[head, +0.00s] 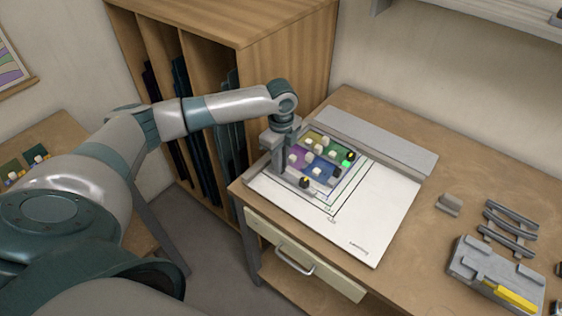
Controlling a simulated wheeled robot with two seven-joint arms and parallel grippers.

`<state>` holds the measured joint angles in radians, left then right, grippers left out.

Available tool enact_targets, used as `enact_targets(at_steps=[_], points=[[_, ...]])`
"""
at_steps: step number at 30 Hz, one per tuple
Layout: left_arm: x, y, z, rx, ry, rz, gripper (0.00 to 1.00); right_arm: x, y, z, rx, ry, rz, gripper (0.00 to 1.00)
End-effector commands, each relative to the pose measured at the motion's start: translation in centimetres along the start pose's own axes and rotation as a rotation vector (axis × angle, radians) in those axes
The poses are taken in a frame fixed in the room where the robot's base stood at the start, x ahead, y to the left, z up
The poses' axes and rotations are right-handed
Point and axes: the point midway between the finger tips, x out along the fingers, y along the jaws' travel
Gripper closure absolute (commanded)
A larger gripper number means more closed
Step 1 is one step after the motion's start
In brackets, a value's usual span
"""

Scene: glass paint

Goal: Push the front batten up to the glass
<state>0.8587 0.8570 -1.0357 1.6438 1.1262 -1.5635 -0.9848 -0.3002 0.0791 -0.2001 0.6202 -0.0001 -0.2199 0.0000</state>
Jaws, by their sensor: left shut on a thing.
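The glass panel (318,163), in purple, blue, yellow and green patches, lies on a white sheet (372,215) on the table. Several white cubes and dark knobs stand on or around it. My left gripper (279,172) points down at the panel's left front edge. It is shut on a grey piece, which looks like the front batten; the fingers and arm hide most of it. I cannot tell whether it touches the glass. My right gripper is not in view.
At the right of the table are a small grey block (449,204), dark grey racks (510,222) and a grey tray (490,273) with a yellow tool (515,297). A wooden cabinet (235,50) stands close behind my left arm. The sheet's right part is clear.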

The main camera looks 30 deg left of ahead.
Motion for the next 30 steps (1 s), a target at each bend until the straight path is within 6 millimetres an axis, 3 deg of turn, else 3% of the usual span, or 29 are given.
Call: enact_targets(at_steps=[12, 21, 22, 24, 30], points=[[0.0, -3.9, 0.0, -0.002, 0.001, -0.001, 1.00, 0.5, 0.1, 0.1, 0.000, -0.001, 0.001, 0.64], [-0.1, -4.1, -0.1, -0.001, 0.002, -0.004, 1.00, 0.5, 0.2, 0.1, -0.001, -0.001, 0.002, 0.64], [-0.1, -4.1, -0.1, -0.001, 0.002, -0.004, 0.81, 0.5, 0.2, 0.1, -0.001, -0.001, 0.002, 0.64], [-0.1, -4.1, 0.0, -0.001, 0.002, -0.004, 0.64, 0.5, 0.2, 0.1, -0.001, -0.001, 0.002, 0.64], [-0.1, -4.0, 0.0, 0.000, 0.001, -0.001, 0.64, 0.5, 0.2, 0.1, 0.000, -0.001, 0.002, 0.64]])
